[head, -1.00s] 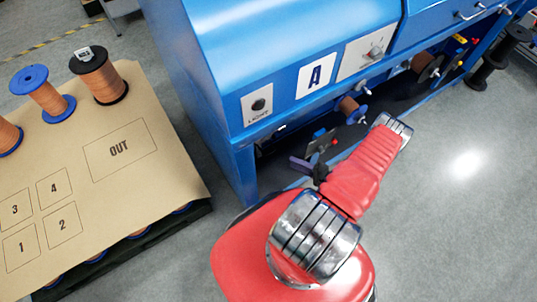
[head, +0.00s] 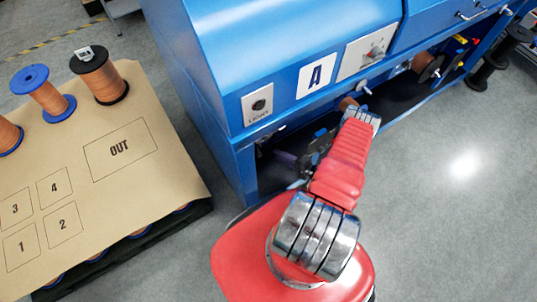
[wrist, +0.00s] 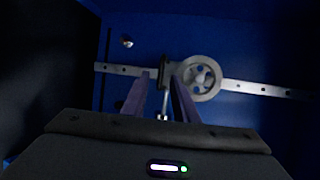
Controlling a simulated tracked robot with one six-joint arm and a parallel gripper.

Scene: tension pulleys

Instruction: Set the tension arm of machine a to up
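Machine a (head: 215,80) is the blue cabinet with the A label (head: 316,75). In the wrist view, its dark inside holds a grey spoked pulley wheel (wrist: 198,78) by a pale bar with holes (wrist: 255,88). The bar crosses nearly level, sloping slightly down to the right. I cannot tell whether this bar is the tension arm. My gripper (wrist: 162,78) points at it with two purple-grey fingers apart, the right one overlapping the wheel's left edge. A dark upright block shows between the fingertips; contact cannot be told. In the head view the gripper is in the lower opening, mostly hidden and dark.
A light switch plate (head: 258,104) and a knob panel (head: 368,50) are on the front. A copper spool (head: 348,104) sits in the opening beside my arm. A board with spools and an OUT box (head: 120,150) stands at left.

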